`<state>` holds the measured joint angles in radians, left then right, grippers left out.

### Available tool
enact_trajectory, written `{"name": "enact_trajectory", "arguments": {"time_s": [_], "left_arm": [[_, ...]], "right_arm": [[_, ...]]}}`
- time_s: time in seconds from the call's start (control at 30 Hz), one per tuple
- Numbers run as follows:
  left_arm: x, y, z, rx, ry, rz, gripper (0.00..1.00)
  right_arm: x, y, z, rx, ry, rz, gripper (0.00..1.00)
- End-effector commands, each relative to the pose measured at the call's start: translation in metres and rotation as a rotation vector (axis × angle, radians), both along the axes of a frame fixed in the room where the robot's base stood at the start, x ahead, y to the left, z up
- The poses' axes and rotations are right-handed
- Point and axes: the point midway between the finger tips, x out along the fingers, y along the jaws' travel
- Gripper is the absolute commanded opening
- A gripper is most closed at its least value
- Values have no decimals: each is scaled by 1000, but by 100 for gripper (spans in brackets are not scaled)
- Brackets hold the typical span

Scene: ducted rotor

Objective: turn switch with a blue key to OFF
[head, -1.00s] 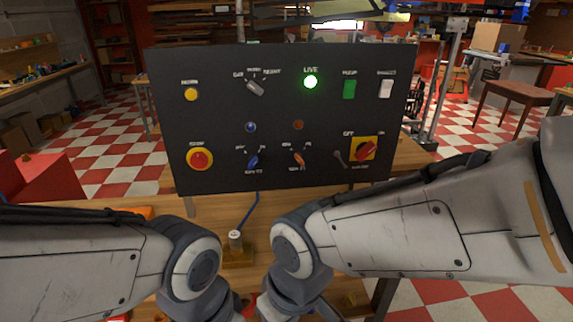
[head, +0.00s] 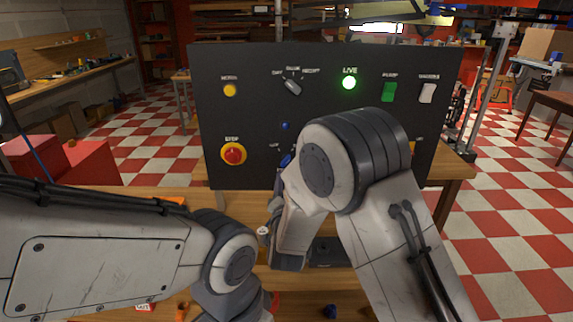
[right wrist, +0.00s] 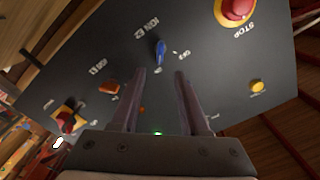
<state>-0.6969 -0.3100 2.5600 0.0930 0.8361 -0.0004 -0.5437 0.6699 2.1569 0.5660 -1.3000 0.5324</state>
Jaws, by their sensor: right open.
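The switch with the blue key (right wrist: 160,52) shows clearly in the right wrist view, on the black panel. The key stands out from its round mount, with an OFF label to its lower right and another label to its upper left. In the head view only part of the blue key (head: 286,160) shows beside my right arm. My right gripper (right wrist: 160,74) is open and empty. Its fingertips point at the panel just short of the key, one to each side of it in the picture. In the head view the right arm hides the gripper. My left gripper is not visible.
The black panel (head: 320,105) also carries a red STOP button (head: 233,153), a lit green LIVE lamp (head: 349,83), a grey selector (head: 292,86) and green and white rockers. An orange key (right wrist: 109,87) and red rotary switch (right wrist: 66,118) are near the blue key.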

Motion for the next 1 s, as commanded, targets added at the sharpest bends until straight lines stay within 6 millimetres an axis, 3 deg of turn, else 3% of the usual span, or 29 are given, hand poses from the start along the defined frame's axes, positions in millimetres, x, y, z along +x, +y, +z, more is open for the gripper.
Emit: {"name": "enact_trajectory", "arguments": {"time_s": [0.5,0.7,1.0], "left_arm": [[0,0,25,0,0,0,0],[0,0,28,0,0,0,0],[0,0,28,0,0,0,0]], "right_arm": [[85,-2,3,0,-4,-3,45],[100,-1,1,-1,-3,-1,45],[102,-1,1,-1,-2,-1,45]]}}
